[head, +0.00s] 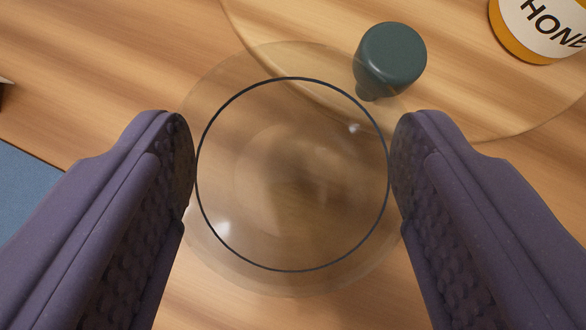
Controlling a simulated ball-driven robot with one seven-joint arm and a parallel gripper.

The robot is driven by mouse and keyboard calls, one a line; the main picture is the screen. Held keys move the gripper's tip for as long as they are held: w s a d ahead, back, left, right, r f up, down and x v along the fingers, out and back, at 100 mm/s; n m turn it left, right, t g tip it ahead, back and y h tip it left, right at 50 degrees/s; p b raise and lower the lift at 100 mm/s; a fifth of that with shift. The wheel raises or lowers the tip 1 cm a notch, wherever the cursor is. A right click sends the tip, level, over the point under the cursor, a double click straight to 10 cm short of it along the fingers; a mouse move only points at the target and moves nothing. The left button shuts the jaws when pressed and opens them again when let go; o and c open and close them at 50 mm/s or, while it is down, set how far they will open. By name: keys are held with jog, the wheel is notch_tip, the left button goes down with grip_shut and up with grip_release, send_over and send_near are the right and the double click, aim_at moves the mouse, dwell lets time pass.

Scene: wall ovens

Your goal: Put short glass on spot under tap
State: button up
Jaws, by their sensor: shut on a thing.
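The short glass (292,200) is clear and round with a dark rim, seen from above in the middle of the head view. My gripper (292,170) has one purple padded finger on each side of it, shut on the glass at its left and right walls. A wooden surface shows through the glass. I cannot tell whether its base touches that surface. No tap or spot under a tap is in view.
A dark green knob-shaped object (390,58) stands just beyond the glass to the upper right, on a round transparent or wooden-looking disc (290,35). A honey jar (540,28) is at the top right. A blue area (22,200) lies past the wood's edge at left.

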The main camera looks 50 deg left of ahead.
jog(key=s+d+r+p, duration=0.1)
jog(key=s+d, duration=0.3)
jog(key=s, duration=0.3)
jog(key=s+d+r+p, duration=0.1)
jog(key=s+d+p, duration=0.1)
jog(key=s+d, duration=0.35)
notch_tip(320, 180, up, 14)
jog(key=r+p, duration=0.1)
jog(key=p, duration=0.9)
jog(key=w+d+f+m+t+h+b, duration=0.1)
jog(key=w+d+f+m+h+b, duration=0.1)
jog(key=d, duration=0.3)
jog(key=w+d+f+m+t+h+b, duration=0.1)
jog(key=w+d+f+m+h+b, duration=0.1)
jog(key=d+m+b, duration=0.2)
jog(key=w+d+f+m+t+h+b, duration=0.1)
jog(key=w+d+f+m+h+b, duration=0.1)
jog(key=d, duration=0.6)
jog(key=shift+w+d+f+m+h+b, duration=0.25)
jog(key=shift+m+b, duration=0.55)
jog(key=shift+b, duration=0.45)
jog(key=shift+s, duration=0.15)
